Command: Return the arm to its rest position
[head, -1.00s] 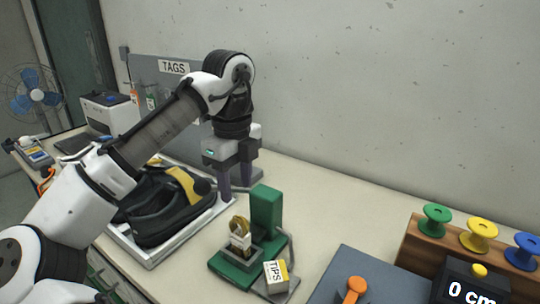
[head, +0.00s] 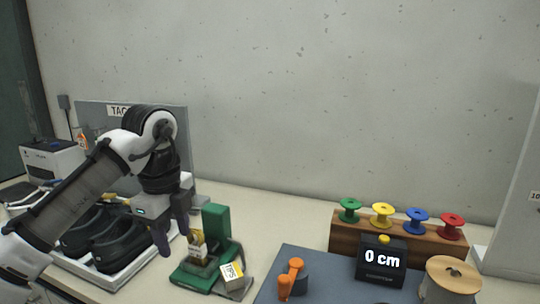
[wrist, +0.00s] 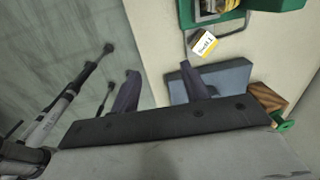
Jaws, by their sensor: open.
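My gripper (head: 171,236) hangs fingers down in the head view, open, with nothing between its two purple fingers. It is between the shoe tray and the green press (head: 215,226). In the wrist view my gripper (wrist: 158,76) is also open and empty, with floor and the bench edge beyond its fingers. My arm is bent at the elbow and covers part of the black shoes (head: 122,243) in the white tray (head: 127,272).
A TIPS box (head: 232,274) sits at the press. To the right are a grey mat (head: 325,285), an orange-handled tool (head: 291,277), a 0 cm display (head: 382,262), a rack of coloured spools (head: 345,232) and a wooden spool (head: 450,280). A printer (head: 52,163) stands at the far left.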

